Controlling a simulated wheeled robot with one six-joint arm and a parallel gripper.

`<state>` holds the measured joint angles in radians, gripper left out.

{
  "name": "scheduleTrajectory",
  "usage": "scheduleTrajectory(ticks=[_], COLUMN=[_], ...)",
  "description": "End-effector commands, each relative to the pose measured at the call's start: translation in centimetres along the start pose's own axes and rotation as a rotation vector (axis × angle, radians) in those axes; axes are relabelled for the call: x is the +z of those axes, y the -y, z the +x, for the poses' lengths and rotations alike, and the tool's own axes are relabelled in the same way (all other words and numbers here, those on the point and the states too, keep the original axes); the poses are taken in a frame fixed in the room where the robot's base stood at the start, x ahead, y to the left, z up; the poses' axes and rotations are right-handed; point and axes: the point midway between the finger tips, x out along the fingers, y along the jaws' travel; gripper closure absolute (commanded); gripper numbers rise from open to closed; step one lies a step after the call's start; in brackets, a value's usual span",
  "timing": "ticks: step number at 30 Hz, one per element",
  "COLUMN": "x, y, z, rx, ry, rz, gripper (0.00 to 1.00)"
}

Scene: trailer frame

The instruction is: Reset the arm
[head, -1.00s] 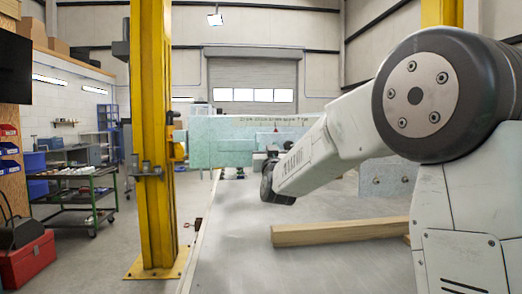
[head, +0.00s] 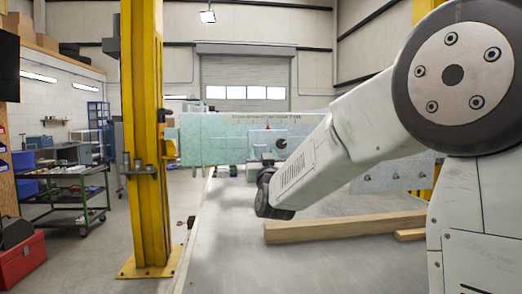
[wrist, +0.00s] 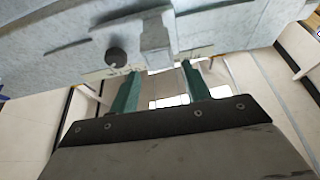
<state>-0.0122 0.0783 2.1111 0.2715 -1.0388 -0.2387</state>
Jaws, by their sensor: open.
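My gripper (wrist: 160,68) shows in the wrist view with its two green fingers apart and nothing between them. Its fingertips point up at a pale grey-green frame part, which fills the top of that view; whether they touch it I cannot tell. In the head view my arm reaches from the right toward the middle, bent downward, and ends in a dark wrist joint. The fingers are hidden there. The pale green trailer frame panel (head: 225,135) stands behind the arm and is partly covered by it.
A yellow post (head: 146,150) stands left of the grey surface (head: 235,245). A wooden beam (head: 340,228) lies on that surface, below my forearm. A green cart (head: 75,200) and a red toolbox (head: 22,260) are at left. Open floor lies between cart and post.

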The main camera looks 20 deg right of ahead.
Motion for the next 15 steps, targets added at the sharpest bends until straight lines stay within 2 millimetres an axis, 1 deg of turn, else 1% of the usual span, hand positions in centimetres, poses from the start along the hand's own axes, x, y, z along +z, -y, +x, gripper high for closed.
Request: scheduleTrajectory(ticks=[1, 3, 6, 15], x=[-0.1, 0.0, 0.0, 0.0], y=[0.0, 0.0, 0.0, 0.0], z=[-0.7, -1.3, -1.8, -1.8], rx=[-0.001, -0.001, 0.000, 0.000], ry=[0.000, 0.000, 0.000, 0.000], rz=[0.000, 0.000, 0.000, 0.000], gripper=[0.53, 0.53, 0.53, 0.53])
